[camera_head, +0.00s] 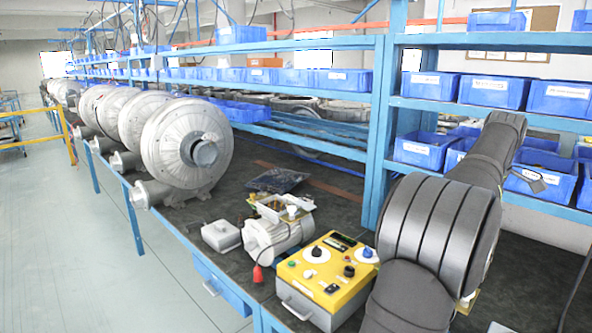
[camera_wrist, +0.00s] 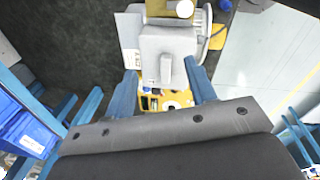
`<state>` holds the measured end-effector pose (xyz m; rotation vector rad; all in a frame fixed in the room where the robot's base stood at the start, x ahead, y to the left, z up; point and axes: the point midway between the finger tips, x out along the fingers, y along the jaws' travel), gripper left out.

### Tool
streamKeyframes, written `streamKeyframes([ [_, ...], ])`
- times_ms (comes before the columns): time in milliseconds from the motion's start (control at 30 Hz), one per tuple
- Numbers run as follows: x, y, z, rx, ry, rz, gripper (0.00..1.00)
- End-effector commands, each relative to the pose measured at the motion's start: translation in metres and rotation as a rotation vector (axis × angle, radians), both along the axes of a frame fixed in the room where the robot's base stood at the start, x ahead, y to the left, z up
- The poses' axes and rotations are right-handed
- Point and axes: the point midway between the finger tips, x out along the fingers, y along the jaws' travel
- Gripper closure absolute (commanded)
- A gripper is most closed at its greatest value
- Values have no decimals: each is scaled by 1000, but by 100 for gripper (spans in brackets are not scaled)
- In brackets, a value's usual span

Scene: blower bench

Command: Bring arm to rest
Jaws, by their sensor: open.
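My gripper (camera_wrist: 161,70) shows in the wrist view as two blue fingers set well apart. It is open, and nothing is clamped between them. A yellow panel with knobs (camera_wrist: 165,101) and a grey body with a raised bar (camera_wrist: 165,70) show between and beyond the fingers; their distance from the fingertips is unclear. In the head view my dark arm rises at the right, and my fingers cannot be made out there. The yellow control box (camera_head: 328,262) stands on the bench just left of my arm.
A grey motor (camera_head: 277,238) and a small grey box (camera_head: 221,236) stand left of the control box. Large blowers (camera_head: 165,143) line the bench farther left. A blue shelf with bins (camera_head: 493,90) rises behind my arm. Open floor (camera_head: 60,230) lies left of the bench.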

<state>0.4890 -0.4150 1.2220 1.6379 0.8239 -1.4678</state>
Motion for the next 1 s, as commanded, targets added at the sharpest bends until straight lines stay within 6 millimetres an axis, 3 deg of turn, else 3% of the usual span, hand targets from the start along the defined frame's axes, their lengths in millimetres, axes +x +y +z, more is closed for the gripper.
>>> streamKeyframes([
  [167,-35,-1,7,26,112,-8,49],
  [1000,-40,0,-162,33,130,-15,49],
])
